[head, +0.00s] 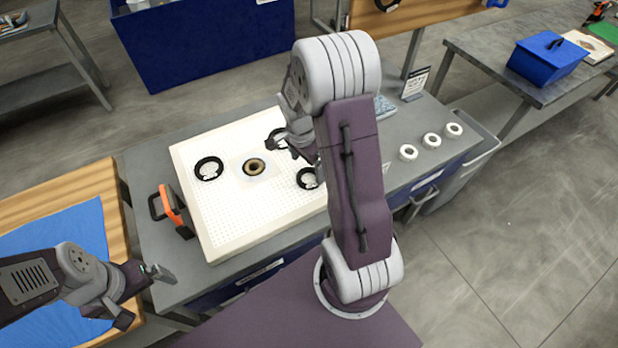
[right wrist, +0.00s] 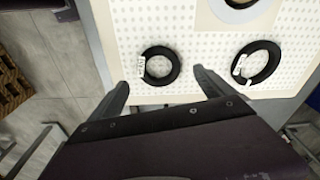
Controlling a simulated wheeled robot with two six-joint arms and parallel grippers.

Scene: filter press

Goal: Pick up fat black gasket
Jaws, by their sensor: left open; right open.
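Several black rings with small white tags lie flat on a white perforated board. One black ring (head: 209,168) is at the board's left, one (head: 307,179) is near its right side, and one (head: 277,137) is partly hidden by my right gripper (head: 286,148). In the right wrist view, one black ring (right wrist: 148,73) lies beyond and between the open fingertips, apart from them. Another black ring (right wrist: 272,67) lies to its right. I cannot tell for sure which is the fat gasket. My left gripper (head: 146,293) is open and empty, left of the board.
White rings (head: 432,140) sit at the bench's right.

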